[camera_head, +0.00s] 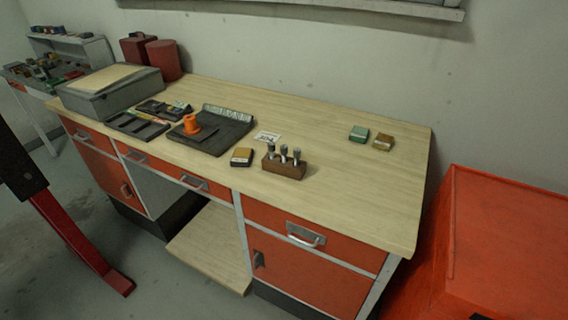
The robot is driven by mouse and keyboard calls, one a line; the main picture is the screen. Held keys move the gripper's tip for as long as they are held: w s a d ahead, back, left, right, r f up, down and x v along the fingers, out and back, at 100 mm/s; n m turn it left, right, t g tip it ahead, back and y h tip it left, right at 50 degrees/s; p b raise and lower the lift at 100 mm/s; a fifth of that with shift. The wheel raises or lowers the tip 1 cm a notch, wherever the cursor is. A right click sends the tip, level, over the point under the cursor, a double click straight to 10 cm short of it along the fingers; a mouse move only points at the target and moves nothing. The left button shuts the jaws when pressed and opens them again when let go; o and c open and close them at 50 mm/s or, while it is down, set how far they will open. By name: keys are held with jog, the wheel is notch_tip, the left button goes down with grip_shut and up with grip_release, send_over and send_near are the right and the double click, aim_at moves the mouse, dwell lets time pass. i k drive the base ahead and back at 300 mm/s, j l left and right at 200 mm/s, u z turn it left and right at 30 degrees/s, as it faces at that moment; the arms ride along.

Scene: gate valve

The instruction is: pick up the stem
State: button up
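A brown wooden block (284,167) stands near the front edge of the workbench, right of its middle. Several slim grey metal pieces (283,153) stand upright in it; one of them may be the stem, but they are too small to tell apart. An orange part (191,125) with a round, stepped shape stands on a dark flat plate (217,140) to the left of the block. My gripper is not in view.
The workbench top (340,190) is bare at the right front. Small boxes lie on it: yellow-brown (242,157), green (358,133) and brown (383,142). A grey case (112,96) and dark trays fill its left. An orange cabinet (510,240) stands at right.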

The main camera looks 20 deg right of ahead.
aim_at(283, 148)
jog(key=i+j, duration=0.3)
jog(key=i+j+z, duration=0.15)
jog(key=j, duration=0.35)
jog(key=i+j, duration=0.4)
jog(key=j+z, duration=0.05)
